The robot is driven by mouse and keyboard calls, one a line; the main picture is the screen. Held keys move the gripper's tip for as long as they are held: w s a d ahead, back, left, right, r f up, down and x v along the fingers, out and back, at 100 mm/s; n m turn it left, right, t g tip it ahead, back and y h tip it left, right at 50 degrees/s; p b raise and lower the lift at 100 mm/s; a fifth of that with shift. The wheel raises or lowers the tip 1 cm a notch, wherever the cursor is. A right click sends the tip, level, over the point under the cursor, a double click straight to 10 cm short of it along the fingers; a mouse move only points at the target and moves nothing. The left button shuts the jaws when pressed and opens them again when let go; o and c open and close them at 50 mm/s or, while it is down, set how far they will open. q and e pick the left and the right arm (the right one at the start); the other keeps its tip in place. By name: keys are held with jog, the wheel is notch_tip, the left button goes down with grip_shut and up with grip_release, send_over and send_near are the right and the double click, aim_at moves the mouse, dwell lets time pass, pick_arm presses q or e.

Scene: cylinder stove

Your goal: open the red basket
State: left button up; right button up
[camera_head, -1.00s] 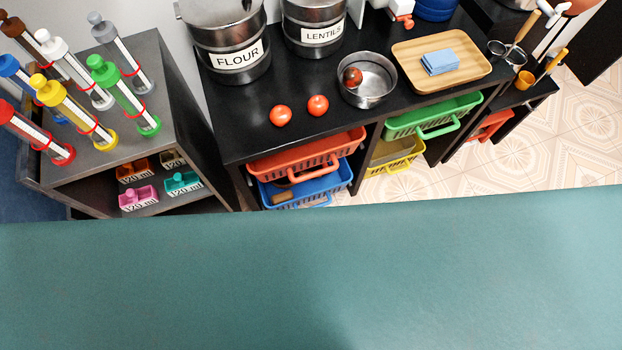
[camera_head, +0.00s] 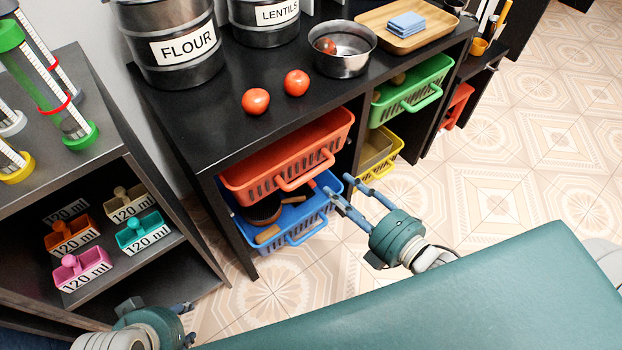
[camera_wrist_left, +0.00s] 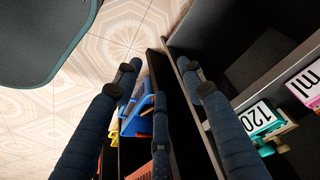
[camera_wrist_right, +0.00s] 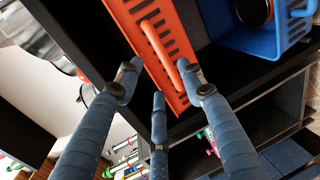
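The red basket (camera_head: 285,160) sits in the upper slot under the black counter, its front and handle (camera_head: 306,172) facing out. In the right wrist view the basket (camera_wrist_right: 150,45) and its handle (camera_wrist_right: 183,83) are close ahead, the handle between the spread fingertips in the picture. My right gripper (camera_head: 338,184) is open and empty, just right of the handle in the head view; contact cannot be told. My left gripper (camera_head: 183,308) is low by the left shelf; in the left wrist view its fingers (camera_wrist_left: 160,80) are spread and empty.
The blue basket (camera_head: 312,222), holding dark and brown items, is directly below. Green (camera_head: 412,90) and yellow (camera_head: 389,158) baskets are to the right. A left shelf (camera_head: 150,270) holds small coloured blocks. Tomatoes and a pot (camera_head: 342,62) stand on the counter (camera_head: 215,125). Tiled floor (camera_head: 480,190) is open.

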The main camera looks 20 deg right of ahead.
aim_at(317, 171)
jog(key=b+x, duration=0.1)
jog(key=x, duration=0.3)
jog(key=shift+w, duration=0.3)
jog(key=b+x, duration=0.1)
jog(key=x, duration=0.4)
jog(key=shift+f, duration=0.1)
pick_arm(q)
jog(key=w+d+r+t+h, duration=0.1)
jog(key=w+d+r+t, duration=0.1)
jog(key=w, duration=0.4)
jog(key=w+d+r+t, duration=0.2)
jog(key=w+r+t, duration=0.2)
jog(key=w, duration=0.3)
jog(key=shift+w+d+r+t+h, duration=0.2)
jog(key=shift+r+t+h, duration=0.1)
jog(key=shift+r+h, duration=0.1)
pick_arm(e)
jog(key=shift+w+a, duration=0.15)
jog(key=shift+w, duration=0.25)
grip_shut()
